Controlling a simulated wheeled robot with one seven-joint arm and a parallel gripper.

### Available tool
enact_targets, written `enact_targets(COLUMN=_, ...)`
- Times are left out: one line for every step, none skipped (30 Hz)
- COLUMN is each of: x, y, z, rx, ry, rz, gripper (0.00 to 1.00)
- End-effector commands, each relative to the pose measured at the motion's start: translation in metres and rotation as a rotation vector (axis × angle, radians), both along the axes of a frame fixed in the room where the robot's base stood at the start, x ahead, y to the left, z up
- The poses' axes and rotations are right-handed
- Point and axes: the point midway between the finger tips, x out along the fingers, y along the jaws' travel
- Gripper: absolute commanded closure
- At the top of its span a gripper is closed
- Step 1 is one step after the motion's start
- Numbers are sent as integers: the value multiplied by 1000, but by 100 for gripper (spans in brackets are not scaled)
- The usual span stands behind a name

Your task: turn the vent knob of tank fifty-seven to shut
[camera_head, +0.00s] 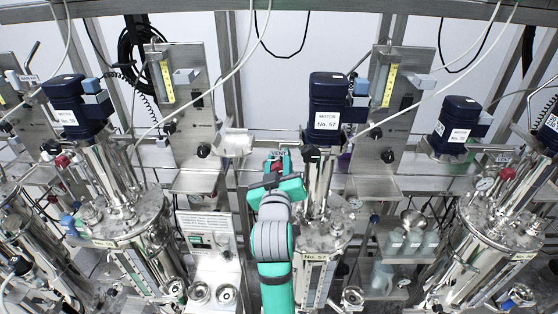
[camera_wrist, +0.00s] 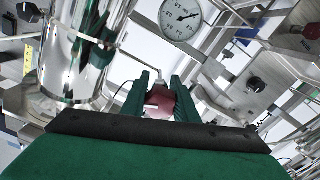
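Tank fifty-seven is the middle steel tank, with a blue motor (camera_head: 325,105) marked No. 57 and a No. 57 plate (camera_head: 316,257) on its front. My gripper (camera_head: 277,165) is at the left side of this tank's upper part, below the motor. In the wrist view, a red knob (camera_wrist: 160,103) shows between the two green fingers of my gripper (camera_wrist: 160,94). The fingers stand apart on either side of the knob, close to its edges. I cannot tell whether they press on it.
Similar tanks stand left (camera_head: 137,235) and right (camera_head: 500,225). A round pressure gauge (camera_wrist: 180,17) is close above the fingers in the wrist view. A shiny steel cylinder (camera_wrist: 75,60) is just left of them. A control box (camera_head: 207,235) stands left of my arm.

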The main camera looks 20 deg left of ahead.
Motion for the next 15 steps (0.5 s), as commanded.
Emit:
enact_targets(x=0, y=0, z=0, rx=0, ry=0, rz=1, gripper=96)
enact_targets(x=0, y=0, z=0, rx=0, ry=0, rz=1, gripper=96)
enact_targets(x=0, y=0, z=0, rx=0, ry=1, rz=1, gripper=96)
enact_targets(x=0, y=0, z=0, rx=1, ry=2, rz=1, gripper=96)
enact_targets(x=0, y=0, z=0, rx=2, ry=2, rz=1, gripper=96)
enact_targets(x=0, y=0, z=-1, rx=4, ry=3, rz=1, gripper=96)
enact_targets(x=0, y=0, z=0, rx=8, ry=4, rz=1, gripper=96)
enact_targets(x=0, y=1, z=0, rx=12, ry=5, rz=1, gripper=96)
enact_targets(x=0, y=1, z=-1, rx=20, ry=7, rz=2, gripper=96)
enact_targets(x=0, y=1, z=-1, rx=27, ry=10, rz=2, gripper=96)
enact_targets(x=-1, y=1, z=-1, rx=36, ry=12, rz=2, gripper=96)
enact_targets(x=-1, y=1, z=-1, rx=51, ry=17, rz=2, gripper=96)
enact_targets(x=-1, y=1, z=-1, rx=64, ry=20, rz=2, gripper=96)
enact_targets(x=0, y=1, z=-1, rx=79, ry=25, rz=2, gripper=96)
enact_targets(x=0, y=1, z=-1, rx=101, ry=31, rz=2, gripper=96)
